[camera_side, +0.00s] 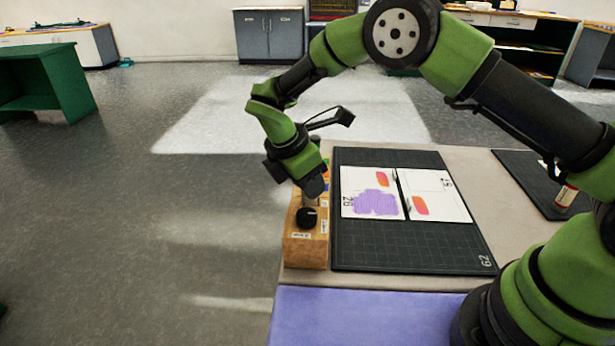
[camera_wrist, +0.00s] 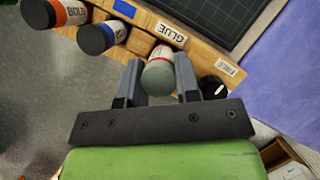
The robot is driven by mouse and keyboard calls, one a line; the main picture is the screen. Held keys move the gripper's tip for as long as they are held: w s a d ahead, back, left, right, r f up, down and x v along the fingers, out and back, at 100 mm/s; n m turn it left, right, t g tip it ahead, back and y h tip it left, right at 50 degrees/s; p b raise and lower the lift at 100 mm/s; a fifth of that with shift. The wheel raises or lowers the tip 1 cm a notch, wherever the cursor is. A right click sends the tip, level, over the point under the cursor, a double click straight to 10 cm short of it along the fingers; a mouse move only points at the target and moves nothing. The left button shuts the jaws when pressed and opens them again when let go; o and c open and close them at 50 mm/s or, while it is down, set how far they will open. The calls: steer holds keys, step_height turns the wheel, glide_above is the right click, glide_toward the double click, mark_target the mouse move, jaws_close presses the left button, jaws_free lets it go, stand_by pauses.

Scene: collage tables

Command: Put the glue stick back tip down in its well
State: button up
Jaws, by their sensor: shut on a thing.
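My gripper (camera_side: 312,187) is low over the wooden holder (camera_side: 305,250) at the left edge of the table. In the wrist view, my gripper (camera_wrist: 158,88) has its two fingers on either side of the glue stick (camera_wrist: 158,77) and is shut on it. The stick has a rounded grey-green end facing the camera and a pale body with a red band. It is beside the GLUE label (camera_wrist: 171,33) on the holder. The fingers and wrist hide most of it in the side view. Its lower end is hidden, so I cannot tell how deep it sits.
A black round cap (camera_side: 306,218) stands at the holder's near end, by the FREE label (camera_wrist: 227,69). Orange (camera_wrist: 47,13) and blue (camera_wrist: 100,37) marked sticks stand farther along. A cutting mat (camera_side: 400,250) with picture cards lies right of the holder. A red-and-white stick (camera_side: 566,196) is far right.

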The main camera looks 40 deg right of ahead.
steer(key=shift+f, duration=0.55)
stand_by(0.4)
steer(key=o, duration=1)
steer(key=shift+c, duration=0.2)
steer(key=shift+r, duration=0.1)
steer(key=shift+r, duration=3.7)
